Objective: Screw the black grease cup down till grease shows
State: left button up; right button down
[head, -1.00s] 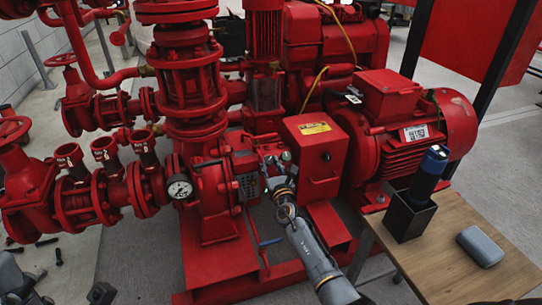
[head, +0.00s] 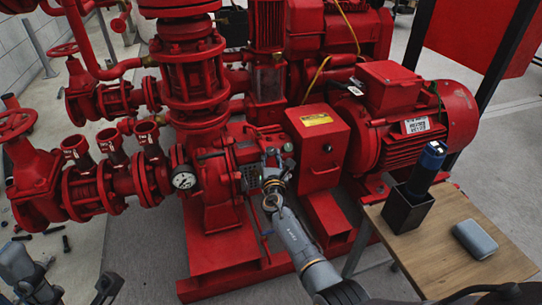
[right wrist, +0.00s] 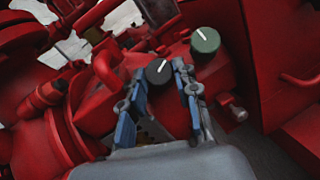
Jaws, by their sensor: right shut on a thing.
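The black grease cup (right wrist: 158,72) is a round black cap with a white line, on the red pump's bearing housing. In the right wrist view my right gripper (right wrist: 161,72) has its fingers on either side of the cap and is shut on it. In the head view my right gripper (head: 276,163) reaches the housing and covers most of the cup. A green cup (right wrist: 205,40), also with a white line, sits just beside it, apart from the fingers. No grease can be made out. My left gripper (head: 105,288) is partly in view at the lower left corner; its jaws are unclear.
A red box (head: 320,145) stands right of the cups, with the red motor (head: 415,125) beyond. A pressure gauge (head: 184,180) is on the left. A wooden table (head: 425,255) at the right bears a black holder (head: 408,210) with a dark blue cylinder (head: 428,165) and a grey case (head: 475,240).

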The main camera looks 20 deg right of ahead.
jog(key=c, duration=1.3)
grip_release()
